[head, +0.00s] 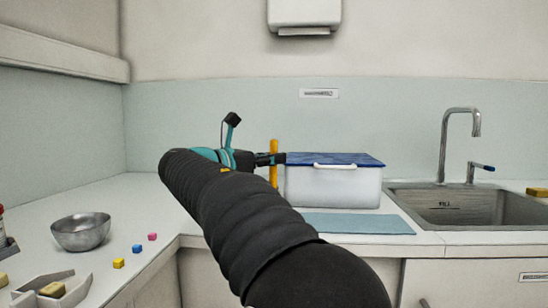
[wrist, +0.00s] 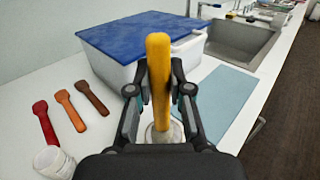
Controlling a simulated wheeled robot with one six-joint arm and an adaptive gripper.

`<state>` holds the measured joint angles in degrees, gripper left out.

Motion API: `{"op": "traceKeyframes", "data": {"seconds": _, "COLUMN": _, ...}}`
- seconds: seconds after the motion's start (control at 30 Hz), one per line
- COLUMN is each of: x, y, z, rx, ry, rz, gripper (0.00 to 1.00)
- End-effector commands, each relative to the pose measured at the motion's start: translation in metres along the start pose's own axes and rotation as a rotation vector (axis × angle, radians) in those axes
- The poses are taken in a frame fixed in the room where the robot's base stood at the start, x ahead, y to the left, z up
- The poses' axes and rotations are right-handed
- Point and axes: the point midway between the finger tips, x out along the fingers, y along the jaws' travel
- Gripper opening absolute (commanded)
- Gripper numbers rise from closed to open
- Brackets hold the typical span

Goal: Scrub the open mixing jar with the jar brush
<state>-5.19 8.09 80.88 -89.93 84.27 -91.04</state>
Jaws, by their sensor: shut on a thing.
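My gripper (wrist: 160,95) is shut on the yellow-orange handle of the jar brush (wrist: 158,60). The handle stands upright between the fingers. In the head view my gripper (head: 272,159) and the brush handle (head: 274,176) are just left of the white bin. A pale round vessel (wrist: 150,134), perhaps the mixing jar, shows directly below the handle in the wrist view. My gripper hides much of it, and the brush head is hidden; I cannot tell whether it is inside. In the head view my arm covers that spot.
A white bin (head: 330,188) with a blue lid stands behind the gripper. A blue mat (head: 358,223) lies before it, with a sink (head: 460,205) to the right. Three coloured spatulas (wrist: 68,108) and a white ribbed cup (wrist: 54,162) are at left. A metal bowl (head: 80,231) sits farther left.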

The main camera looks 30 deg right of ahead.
Motion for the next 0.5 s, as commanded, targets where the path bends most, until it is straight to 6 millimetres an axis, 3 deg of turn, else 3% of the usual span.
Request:
{"op": "traceKeyframes", "data": {"seconds": 0.23, "x": -0.0085, "y": -0.0023, "z": -0.0110, "rx": 0.000, "ry": 0.000, "rz": 0.001, "gripper": 0.00}}
{"op": "traceKeyframes", "data": {"seconds": 0.5, "x": -0.0056, "y": -0.0056, "z": -0.0034, "rx": 0.001, "ry": 0.000, "rz": 0.000, "gripper": 0.00}}
